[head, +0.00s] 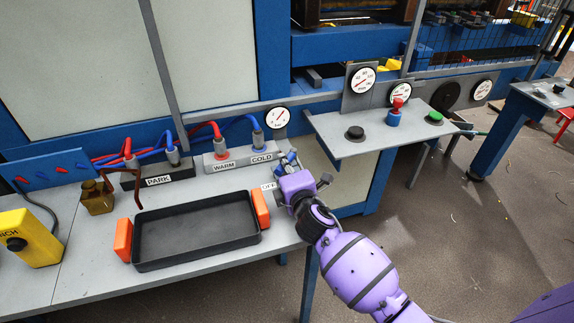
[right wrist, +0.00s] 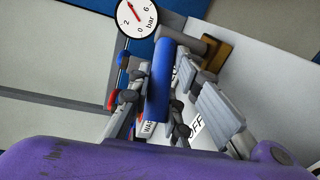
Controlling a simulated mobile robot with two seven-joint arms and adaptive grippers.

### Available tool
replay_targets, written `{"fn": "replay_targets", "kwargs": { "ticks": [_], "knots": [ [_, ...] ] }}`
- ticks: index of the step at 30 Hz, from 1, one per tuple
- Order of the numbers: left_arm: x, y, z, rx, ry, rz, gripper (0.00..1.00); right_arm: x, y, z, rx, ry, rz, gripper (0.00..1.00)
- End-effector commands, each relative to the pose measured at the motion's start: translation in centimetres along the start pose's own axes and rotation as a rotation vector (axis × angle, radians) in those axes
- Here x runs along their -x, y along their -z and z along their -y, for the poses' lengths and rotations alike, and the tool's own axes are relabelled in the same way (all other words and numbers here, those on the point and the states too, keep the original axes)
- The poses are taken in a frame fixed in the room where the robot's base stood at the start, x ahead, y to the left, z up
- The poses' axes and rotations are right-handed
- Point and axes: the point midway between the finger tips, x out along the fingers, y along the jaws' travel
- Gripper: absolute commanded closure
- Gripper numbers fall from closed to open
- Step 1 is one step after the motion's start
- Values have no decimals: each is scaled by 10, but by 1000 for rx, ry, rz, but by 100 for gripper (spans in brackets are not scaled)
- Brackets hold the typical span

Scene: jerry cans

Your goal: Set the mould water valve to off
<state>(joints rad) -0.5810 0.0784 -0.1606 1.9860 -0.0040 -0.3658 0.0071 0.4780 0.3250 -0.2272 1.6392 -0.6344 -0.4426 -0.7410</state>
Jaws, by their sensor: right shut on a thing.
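My right gripper (head: 291,162) reaches in from the lower right to the right end of the bench, beside the COLD block. In the right wrist view it (right wrist: 172,95) is shut on the mould water valve's blue handle (right wrist: 160,80), with a grey finger on either side. A brass-brown valve body (right wrist: 216,50) shows just beyond the handle. The OFF label (head: 268,187) lies on the bench next to the gripper and is partly covered; it also shows in the right wrist view (right wrist: 196,130). Most of the valve is hidden by the gripper in the head view.
A WARM and COLD hose block (head: 240,158) stands left of the gripper, below a bar gauge (head: 278,117). A black tray (head: 195,232) with orange handles fills the bench front. A PARK block (head: 160,176) stands behind it. A button shelf (head: 370,130) is at right.

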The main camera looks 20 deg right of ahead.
Motion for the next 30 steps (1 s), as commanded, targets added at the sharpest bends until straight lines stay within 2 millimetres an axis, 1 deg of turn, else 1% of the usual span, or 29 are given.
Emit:
{"fn": "replay_targets", "kwargs": {
  "ticks": [10,11,15,25,28,30],
  "knots": [
    [-1,3,1,-1,2,-5,60,0,0,-1,4,-2,2,100],
    [-1,3,1,-1,2,-6,60,0,0,-1,4,-3,2,81],
    [-1,3,1,-1,2,-6,60,0,0,-1,3,-2,2,63],
    [-2,6,0,-4,-1,-9,60,1,0,0,1,0,1,63],
    [-1,5,0,-4,-1,-8,60,10,0,1,1,0,1,63],
    [-1,4,1,-3,0,-7,60,20,0,1,1,-1,0,63]
  ]
}}
